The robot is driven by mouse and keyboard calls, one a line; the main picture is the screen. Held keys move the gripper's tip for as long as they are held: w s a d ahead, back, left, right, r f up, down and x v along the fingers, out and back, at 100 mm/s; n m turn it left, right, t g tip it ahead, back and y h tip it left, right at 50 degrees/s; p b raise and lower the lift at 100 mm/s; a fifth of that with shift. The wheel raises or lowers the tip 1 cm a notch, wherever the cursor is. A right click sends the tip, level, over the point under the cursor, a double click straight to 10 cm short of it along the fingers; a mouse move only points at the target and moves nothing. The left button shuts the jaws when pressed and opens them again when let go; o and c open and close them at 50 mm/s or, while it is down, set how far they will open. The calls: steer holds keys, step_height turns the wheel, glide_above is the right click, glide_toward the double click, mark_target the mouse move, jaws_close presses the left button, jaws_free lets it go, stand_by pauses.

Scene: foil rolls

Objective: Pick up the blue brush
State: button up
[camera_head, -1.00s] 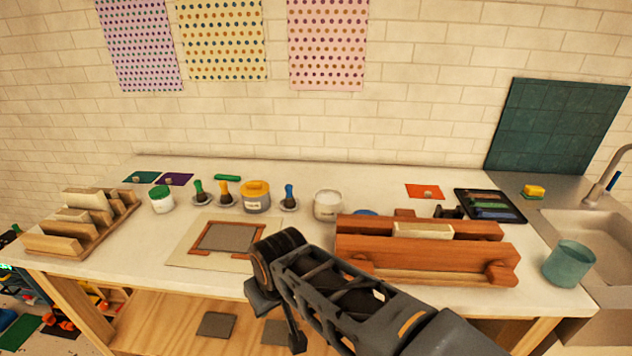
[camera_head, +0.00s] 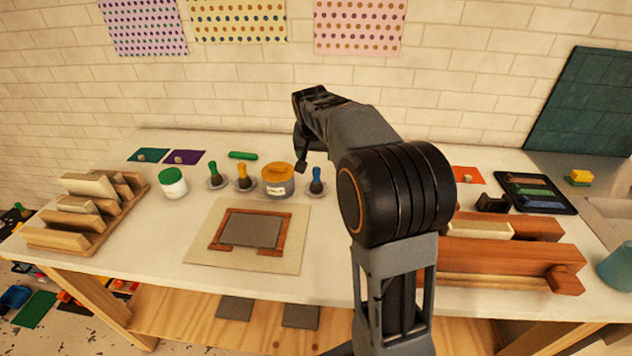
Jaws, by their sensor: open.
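The blue brush (camera_head: 317,180) stands upright in a small round holder on the white worktop, right of the jar with the orange lid (camera_head: 277,180). Its blue handle points up and its dark lower end sits in the holder. My gripper (camera_head: 301,167) is open and points down, above and slightly left of the blue brush in the picture. It is small and dark, and I cannot tell its exact height or depth from the brush. The gripper seems apart from the brush and holds nothing that I can see.
A framed plate (camera_head: 250,229) lies in front. Wooden racks (camera_head: 85,211) stand at the left. A brown wooden press (camera_head: 510,254) is at the right, partly behind my arm.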

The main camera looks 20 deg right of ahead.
mark_target(316, 171)
steer(key=p+x, duration=0.1)
steer(key=x, duration=1.2)
steer(key=c, duration=1)
